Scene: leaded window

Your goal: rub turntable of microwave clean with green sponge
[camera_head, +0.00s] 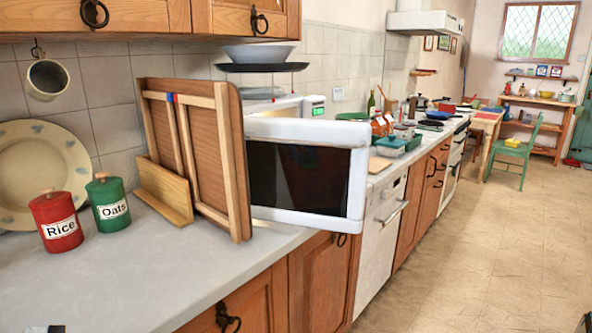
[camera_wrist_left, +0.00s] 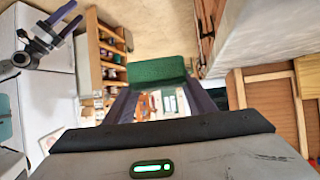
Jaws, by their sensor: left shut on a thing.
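In the left wrist view, my left gripper (camera_wrist_left: 160,95) is shut on a green sponge (camera_wrist_left: 158,69), held across its two dark fingers. Neither the sponge nor this gripper's fingers can be made out in the head view. The microwave (camera_head: 290,104) stands on the counter, partly hidden, with a lit green display. Its white-framed door (camera_head: 357,185) with a dark window stands open toward the room. The turntable is hidden behind the door and the wooden rack. My right gripper (camera_wrist_left: 69,18) shows at upper left of the left wrist view, its purple fingers apart and empty.
A wooden rack (camera_head: 240,165) stands on the counter (camera_head: 150,278) just left of the microwave door. A red Rice tin (camera_head: 57,222), a green Oats tin (camera_head: 109,203) and a plate (camera_head: 70,165) stand further left. Bowls (camera_head: 259,53) sit above the microwave. The front counter is clear.

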